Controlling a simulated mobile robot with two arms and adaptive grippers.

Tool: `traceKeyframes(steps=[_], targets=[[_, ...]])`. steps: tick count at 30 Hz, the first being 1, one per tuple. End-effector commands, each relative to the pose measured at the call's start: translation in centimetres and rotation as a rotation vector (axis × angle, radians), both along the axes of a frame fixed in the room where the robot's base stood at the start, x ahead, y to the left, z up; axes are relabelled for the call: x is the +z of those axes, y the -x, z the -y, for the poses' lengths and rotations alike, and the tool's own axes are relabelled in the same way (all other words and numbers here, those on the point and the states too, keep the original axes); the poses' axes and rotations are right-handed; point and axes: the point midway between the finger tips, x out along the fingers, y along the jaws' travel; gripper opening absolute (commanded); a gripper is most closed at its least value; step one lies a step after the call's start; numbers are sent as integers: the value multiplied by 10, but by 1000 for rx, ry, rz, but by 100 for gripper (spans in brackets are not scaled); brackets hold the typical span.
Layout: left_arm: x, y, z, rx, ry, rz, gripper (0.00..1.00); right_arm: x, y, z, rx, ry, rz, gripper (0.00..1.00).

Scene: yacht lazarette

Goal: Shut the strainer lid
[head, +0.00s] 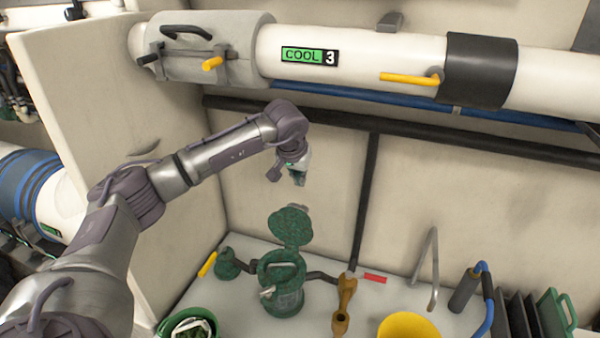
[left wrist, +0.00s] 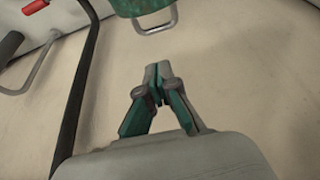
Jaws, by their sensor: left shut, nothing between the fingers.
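The green strainer (head: 284,300) stands on the white surface in the head view. Its round lid (head: 290,227) is raised, standing up at the back above the open mouth. A grey handle shows inside the mouth. My left gripper (head: 298,180) is above the lid, apart from it, pointing down. In the left wrist view its fingertips (left wrist: 158,70) are together with nothing between them. A green part of the strainer with a grey loop (left wrist: 155,22) shows at the top edge there; I cannot tell which part. My right gripper is not in view.
A white pipe (head: 380,55) with yellow levers runs across the top. An orange-brown fitting (head: 344,300), a yellow bowl (head: 408,326) and a bent metal bar (head: 427,265) stand right of the strainer. A green bucket (head: 187,322) is at front left. A partition (head: 110,110) borders the left.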

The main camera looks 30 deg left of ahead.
Motion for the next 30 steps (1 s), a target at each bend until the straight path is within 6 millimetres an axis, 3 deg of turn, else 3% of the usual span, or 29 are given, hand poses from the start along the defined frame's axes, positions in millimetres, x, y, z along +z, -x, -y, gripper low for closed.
traceKeyframes(steps=[2, 5, 10, 16, 21, 30], targets=[[-15, -6, -1, 0, 2, -7, 0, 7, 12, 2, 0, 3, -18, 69], [-32, -13, -2, 1, 2, -5, 0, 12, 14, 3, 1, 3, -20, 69], [-59, -24, -5, 1, 3, -6, 0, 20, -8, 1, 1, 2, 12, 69], [-56, 3, 1, -2, 1, -2, 0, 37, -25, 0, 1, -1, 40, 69], [-58, 13, 4, -1, 2, -1, 0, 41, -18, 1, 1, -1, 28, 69], [-60, 15, 4, -1, 3, 1, 0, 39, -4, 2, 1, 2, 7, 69]])
